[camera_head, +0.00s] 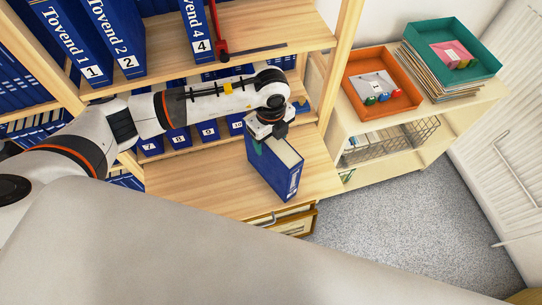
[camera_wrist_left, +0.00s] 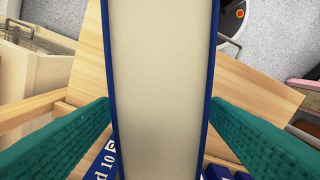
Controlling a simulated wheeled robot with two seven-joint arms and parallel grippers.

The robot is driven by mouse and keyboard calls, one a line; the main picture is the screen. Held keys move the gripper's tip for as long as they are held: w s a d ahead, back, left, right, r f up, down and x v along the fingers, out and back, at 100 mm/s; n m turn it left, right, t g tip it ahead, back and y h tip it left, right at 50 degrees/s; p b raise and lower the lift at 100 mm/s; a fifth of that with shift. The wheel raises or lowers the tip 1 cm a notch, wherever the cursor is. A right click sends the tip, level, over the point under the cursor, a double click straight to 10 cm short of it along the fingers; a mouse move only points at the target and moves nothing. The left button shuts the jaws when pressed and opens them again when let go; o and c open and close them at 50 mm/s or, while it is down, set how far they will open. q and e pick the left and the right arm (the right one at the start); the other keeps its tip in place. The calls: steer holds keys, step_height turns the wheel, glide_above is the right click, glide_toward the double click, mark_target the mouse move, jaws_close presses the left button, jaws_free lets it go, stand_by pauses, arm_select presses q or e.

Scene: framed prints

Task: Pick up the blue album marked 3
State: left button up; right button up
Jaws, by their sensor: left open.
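A blue album (camera_head: 278,170) with pale page edges stands on the wooden desk surface; its number is too small to read. My left gripper (camera_head: 267,133) is directly over its top. In the left wrist view the album (camera_wrist_left: 161,55) fills the middle, with its pale page block and blue covers. The two green fingers of the left gripper (camera_wrist_left: 161,108) are open, one on each side of the album; I cannot tell whether they touch it. My right gripper is not in view.
Albums marked 1 (camera_head: 75,40), 2 (camera_head: 115,35) and 4 (camera_head: 197,30) stand on the upper shelf (camera_head: 270,25), with a gap between 2 and 4. More albums fill the shelf below. An orange tray (camera_head: 358,103) and a teal tray (camera_head: 485,62) sit on the right cabinet.

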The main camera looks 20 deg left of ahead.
arm_select(q)
steer(key=shift+c, duration=0.6)
jaws_close()
steer(key=shift+w+r, duration=0.1)
steer(key=shift+r, duration=0.1)
